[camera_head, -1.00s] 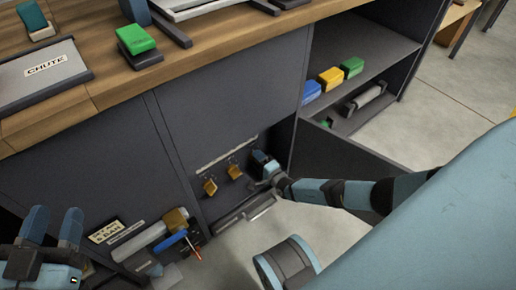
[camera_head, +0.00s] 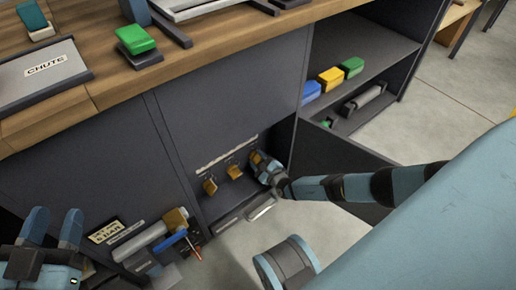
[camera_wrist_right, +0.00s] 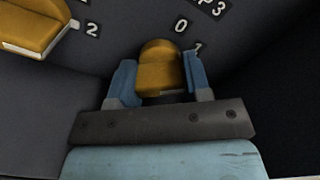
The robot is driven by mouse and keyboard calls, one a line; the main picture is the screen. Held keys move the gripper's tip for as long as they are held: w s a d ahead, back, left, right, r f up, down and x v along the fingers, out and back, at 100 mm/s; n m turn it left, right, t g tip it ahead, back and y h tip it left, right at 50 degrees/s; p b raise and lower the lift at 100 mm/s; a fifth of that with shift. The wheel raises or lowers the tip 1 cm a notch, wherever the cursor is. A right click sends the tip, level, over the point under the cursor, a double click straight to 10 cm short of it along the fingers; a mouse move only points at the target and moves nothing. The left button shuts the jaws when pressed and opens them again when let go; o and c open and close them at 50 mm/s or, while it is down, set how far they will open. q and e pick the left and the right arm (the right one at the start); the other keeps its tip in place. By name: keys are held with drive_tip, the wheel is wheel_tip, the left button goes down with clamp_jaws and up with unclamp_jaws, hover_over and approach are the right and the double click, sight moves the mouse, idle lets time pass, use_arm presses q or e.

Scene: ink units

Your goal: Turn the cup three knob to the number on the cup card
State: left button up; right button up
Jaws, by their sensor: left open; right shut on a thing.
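The cup three knob is an ochre dial on the dark cabinet face, the rightmost of three in the head view (camera_head: 256,158). In the right wrist view the knob (camera_wrist_right: 160,70) sits between the blue fingers of my right gripper (camera_wrist_right: 158,82), which is shut on it. A partly cut label ending in "P3" and the numbers 0 and 1 show beside the knob. My right gripper also shows in the head view (camera_head: 264,166). My left gripper (camera_head: 55,228) is open and empty at the lower left. A small card (camera_head: 106,231) stands near it; its text is unclear.
Two other ochre knobs, the middle (camera_head: 235,172) and left (camera_head: 210,187), are close by. An open cabinet door (camera_head: 345,165) stands right of the knobs. A shelf (camera_head: 375,50) holds blue, yellow and green blocks. A grey cylinder and blue-handled tool lie lower left.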

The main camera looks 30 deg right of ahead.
drive_tip(key=m, duration=0.5)
drive_tip(key=shift+s+m, duration=0.1)
drive_tip(key=shift+m, duration=1.1)
drive_tip(key=o, duration=0.9)
